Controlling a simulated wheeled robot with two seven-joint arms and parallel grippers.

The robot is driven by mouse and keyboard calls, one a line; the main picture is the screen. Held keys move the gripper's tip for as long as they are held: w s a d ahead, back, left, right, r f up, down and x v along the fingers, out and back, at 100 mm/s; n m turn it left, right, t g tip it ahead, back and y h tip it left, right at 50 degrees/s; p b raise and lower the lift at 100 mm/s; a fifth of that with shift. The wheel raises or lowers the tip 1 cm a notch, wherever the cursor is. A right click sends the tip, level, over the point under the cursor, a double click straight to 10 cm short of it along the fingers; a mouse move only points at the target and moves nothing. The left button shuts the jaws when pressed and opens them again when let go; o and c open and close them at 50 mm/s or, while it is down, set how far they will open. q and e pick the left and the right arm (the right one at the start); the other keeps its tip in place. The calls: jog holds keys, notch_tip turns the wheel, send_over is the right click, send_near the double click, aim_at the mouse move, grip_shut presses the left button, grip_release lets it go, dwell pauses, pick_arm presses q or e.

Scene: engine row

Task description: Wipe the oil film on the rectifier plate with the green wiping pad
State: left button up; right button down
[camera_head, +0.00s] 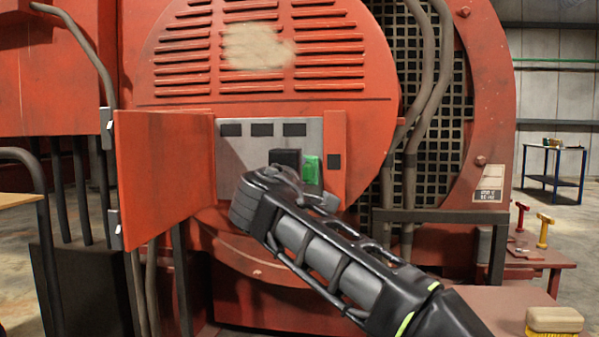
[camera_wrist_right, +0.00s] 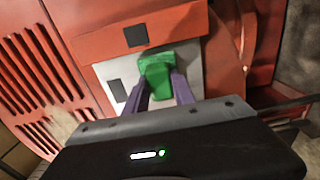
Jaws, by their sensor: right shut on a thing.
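The grey rectifier plate (camera_head: 228,156) sits in a recess of the red machine, behind an open red door, with several dark squares on it. My right gripper (camera_head: 308,182) is in front of the plate's right part and is shut on the green wiping pad (camera_head: 312,168). In the right wrist view, the pad (camera_wrist_right: 157,66) is between the two purple-grey fingers, over the plate (camera_wrist_right: 191,58). I cannot tell whether the pad touches the plate. My arm hides the plate's lower right. I cannot make out the oil film clearly. My left gripper is out of view.
The open red door (camera_head: 165,175) stands out left of the plate. Conduits (camera_head: 425,90) run down on the right. A brush (camera_head: 553,320) lies on the red bench (camera_head: 500,300) at lower right. A blue table (camera_head: 553,165) stands far back right.

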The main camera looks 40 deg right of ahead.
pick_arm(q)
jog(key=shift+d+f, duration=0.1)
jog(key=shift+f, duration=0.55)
pick_arm(e)
jog(key=shift+f, duration=0.35)
pick_arm(q)
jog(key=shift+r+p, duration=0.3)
jog(key=shift+p, duration=0.1)
pick_arm(e)
jog(key=w+a, duration=0.2)
jog(key=w, duration=0.1)
jog(key=shift+f, duration=0.1)
jog(key=shift+w+a, duration=0.1)
pick_arm(q)
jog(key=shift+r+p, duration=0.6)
jog(key=shift+p, duration=0.15)
pick_arm(e)
jog(key=w+a, duration=0.2)
jog(key=w, duration=0.1)
jog(key=shift+w+a, duration=0.1)
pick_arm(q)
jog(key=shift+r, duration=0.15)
pick_arm(e)
jog(key=shift+w+r, duration=0.1)
jog(key=shift+r, duration=0.1)
